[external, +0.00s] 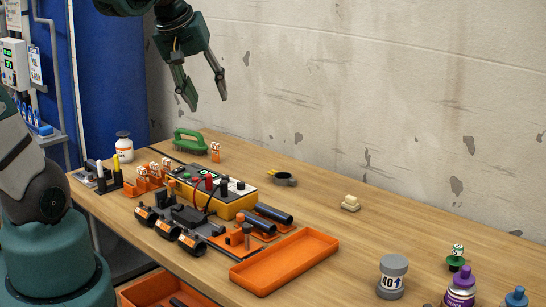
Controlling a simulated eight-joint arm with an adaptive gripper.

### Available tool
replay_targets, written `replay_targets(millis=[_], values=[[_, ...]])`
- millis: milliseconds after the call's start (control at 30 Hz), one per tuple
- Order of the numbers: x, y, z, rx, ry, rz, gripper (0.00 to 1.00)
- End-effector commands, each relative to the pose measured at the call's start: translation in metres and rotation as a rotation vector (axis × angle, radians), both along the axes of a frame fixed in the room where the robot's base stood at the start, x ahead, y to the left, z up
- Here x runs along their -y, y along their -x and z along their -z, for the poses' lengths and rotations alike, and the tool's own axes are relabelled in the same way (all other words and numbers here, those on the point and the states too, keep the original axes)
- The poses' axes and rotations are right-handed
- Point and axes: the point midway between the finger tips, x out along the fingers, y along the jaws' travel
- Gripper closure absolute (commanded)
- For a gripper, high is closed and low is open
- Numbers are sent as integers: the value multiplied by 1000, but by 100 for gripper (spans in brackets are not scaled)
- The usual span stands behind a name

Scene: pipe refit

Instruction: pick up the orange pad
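My gripper (207,101) is open and empty, with its fingers pointing down, high above the back left of the table. I cannot tell surely which thing is the orange pad. A small orange piece with a pale top (215,152) stands near the green-handled brush (190,142), below my gripper and well apart from it. Several similar orange pieces (150,181) sit grouped at the left. A flat orange holder (268,234) lies under dark pipe pieces. A shallow orange tray (262,281) is empty at the front.
A yellow meter (234,207) with cables stands mid-table, beside dark pipes with clamps (167,229). A white bottle (124,148) stands at the left. A grey 40-marked cylinder (391,277) and a purple bottle (459,289) stand at the right. The back right is mostly clear before the wall.

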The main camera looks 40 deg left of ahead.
Motion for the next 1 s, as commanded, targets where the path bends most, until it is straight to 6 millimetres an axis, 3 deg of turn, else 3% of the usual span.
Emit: replay_targets(millis=[567,1000], values=[[-92,-63,23,-65,198,-523,61],[-173,-100,57,-98,327,-932,61]])
